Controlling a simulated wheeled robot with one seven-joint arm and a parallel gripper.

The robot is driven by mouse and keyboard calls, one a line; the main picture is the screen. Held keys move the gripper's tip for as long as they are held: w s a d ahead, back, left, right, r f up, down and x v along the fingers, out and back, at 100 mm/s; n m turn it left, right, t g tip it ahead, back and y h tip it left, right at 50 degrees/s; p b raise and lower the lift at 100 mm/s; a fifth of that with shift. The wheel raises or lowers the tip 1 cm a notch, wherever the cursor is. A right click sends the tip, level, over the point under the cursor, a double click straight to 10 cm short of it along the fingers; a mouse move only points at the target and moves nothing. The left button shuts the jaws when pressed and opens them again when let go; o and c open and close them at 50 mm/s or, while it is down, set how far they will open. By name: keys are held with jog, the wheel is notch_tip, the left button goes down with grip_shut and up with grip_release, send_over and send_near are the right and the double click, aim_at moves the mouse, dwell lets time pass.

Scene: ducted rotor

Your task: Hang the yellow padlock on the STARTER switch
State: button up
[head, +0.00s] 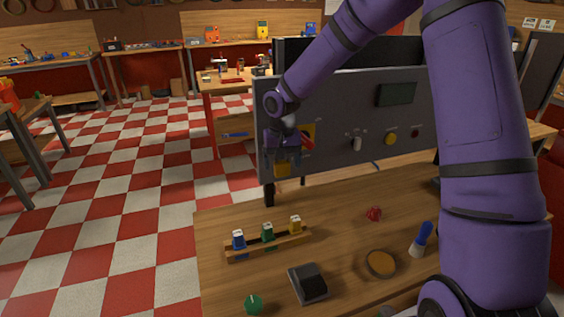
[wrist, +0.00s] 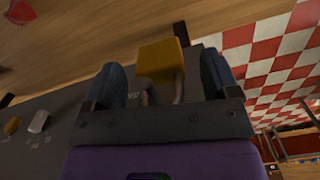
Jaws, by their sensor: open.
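The yellow padlock (head: 283,170) is at the lower left of the upright grey panel (head: 345,165), just under my gripper (head: 284,150). In the wrist view its body (wrist: 163,57) and grey shackle (wrist: 178,90) lie between the two dark fingers of my gripper (wrist: 162,80). The fingers are open, with a gap visible on each side of the padlock. A switch with a red handle (head: 308,142) on a yellow plate is beside my gripper. Its label cannot be read. Whether the shackle passes through any part of a switch is hidden.
The panel also carries a grey switch (head: 356,144), a yellow knob (head: 390,139) and a dark screen (head: 397,94).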

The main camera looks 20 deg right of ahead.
notch_tip(320, 180, up, 10)
jog(key=shift+r, duration=0.35)
jog(key=shift+s+r, duration=0.3)
jog(key=shift+r, duration=0.05)
jog(key=s+d+r+n+t+h, duration=0.1)
jog(key=s+d+r, duration=0.1)
jog(key=s+r, duration=0.55)
jog(key=s+d+r+t, duration=0.2)
jog(key=s+r, duration=0.2)
jog(key=s, duration=0.6)
jog(key=s+d+n+t+y, duration=0.1)
jog(key=s+d+t, duration=0.1)
jog(key=s, duration=1.4)
jog(key=shift+s+d+r, duration=0.15)
jog(key=shift+d+r, duration=0.25)
jog(key=shift+d, duration=0.05)
dwell(0.9)
